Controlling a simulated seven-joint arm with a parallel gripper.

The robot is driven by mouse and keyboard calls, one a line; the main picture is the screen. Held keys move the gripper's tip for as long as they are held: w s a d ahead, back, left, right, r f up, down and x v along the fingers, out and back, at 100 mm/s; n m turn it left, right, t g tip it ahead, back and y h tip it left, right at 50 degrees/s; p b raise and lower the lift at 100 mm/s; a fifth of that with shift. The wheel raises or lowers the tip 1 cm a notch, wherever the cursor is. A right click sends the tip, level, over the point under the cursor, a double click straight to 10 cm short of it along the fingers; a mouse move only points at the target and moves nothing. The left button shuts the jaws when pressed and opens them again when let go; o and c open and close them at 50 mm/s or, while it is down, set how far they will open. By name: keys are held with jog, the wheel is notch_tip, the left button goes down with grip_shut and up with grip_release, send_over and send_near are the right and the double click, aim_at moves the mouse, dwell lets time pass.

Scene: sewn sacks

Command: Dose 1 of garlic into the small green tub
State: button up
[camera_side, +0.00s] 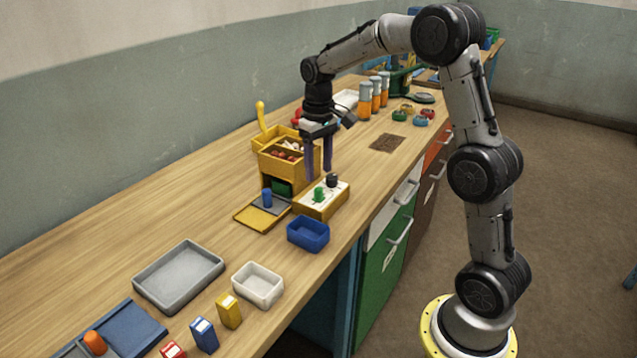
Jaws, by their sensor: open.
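My gripper (318,168) points down with its two dark purple fingers apart and nothing seen between them. It is just right of a yellow box (297,168), above a board with knobs. The box holds small reddish and pale pieces (285,149); I cannot tell whether any is garlic. A dark green thing (281,187) sits low in the box's front opening. It may be the small green tub, but it is mostly hidden. The yellow-sided white board (326,203) carries a green knob (319,194) and a black knob (332,180).
A blue tub (308,234), white tub (258,285) and grey tray (179,276) stand nearer on the bench. A blue peg (267,197) stands by a yellow plate (258,217). Orange jars (365,101) stand behind.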

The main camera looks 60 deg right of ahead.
aim_at(318, 188)
jog(key=shift+f, duration=2.45)
grip_shut()
